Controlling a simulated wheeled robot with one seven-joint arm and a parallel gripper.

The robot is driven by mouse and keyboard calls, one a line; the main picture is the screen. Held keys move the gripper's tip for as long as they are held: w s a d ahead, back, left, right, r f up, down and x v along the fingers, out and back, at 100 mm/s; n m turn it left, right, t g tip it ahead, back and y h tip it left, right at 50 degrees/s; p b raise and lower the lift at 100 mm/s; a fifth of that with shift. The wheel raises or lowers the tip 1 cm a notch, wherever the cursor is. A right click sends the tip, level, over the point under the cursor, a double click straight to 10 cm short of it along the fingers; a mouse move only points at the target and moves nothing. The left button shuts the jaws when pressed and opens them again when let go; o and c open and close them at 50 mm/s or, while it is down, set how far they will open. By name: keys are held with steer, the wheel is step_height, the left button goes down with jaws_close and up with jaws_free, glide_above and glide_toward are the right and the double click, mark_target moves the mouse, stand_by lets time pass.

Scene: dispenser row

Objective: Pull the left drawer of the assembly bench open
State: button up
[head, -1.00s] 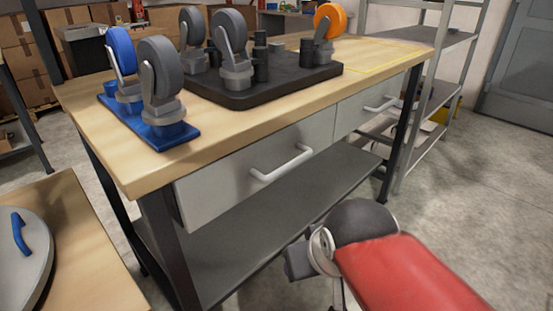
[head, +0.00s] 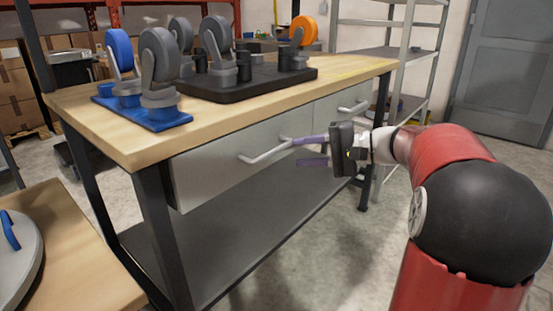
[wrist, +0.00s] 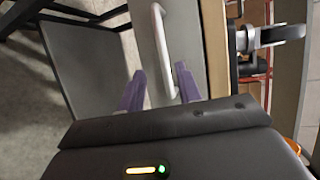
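The assembly bench (head: 95,117) has a wooden top and two grey drawers under it. The left drawer (head: 215,177) looks shut, with a white bar handle (head: 268,153); its front and handle (wrist: 161,50) also show in the wrist view. My gripper (head: 302,151) is at the right end of this handle in the head view, its purple fingers pointing at the drawer. In the wrist view the fingers (wrist: 158,82) are spread apart, with the handle's near end between them. I cannot tell whether either finger touches the handle.
The right drawer (head: 330,108) has its own handle (head: 355,107). Caster wheels stand on a blue plate (head: 150,119) and a black tray (head: 240,90) on the bench top. A lower shelf (head: 240,230) lies under the drawers. A grey shelf rack (head: 405,53) stands behind right.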

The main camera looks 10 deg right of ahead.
mark_target(280, 150)
steer(key=x, duration=0.7)
steer(key=shift+w+r, duration=0.2)
steer(key=shift+w, duration=0.25)
jaws_close()
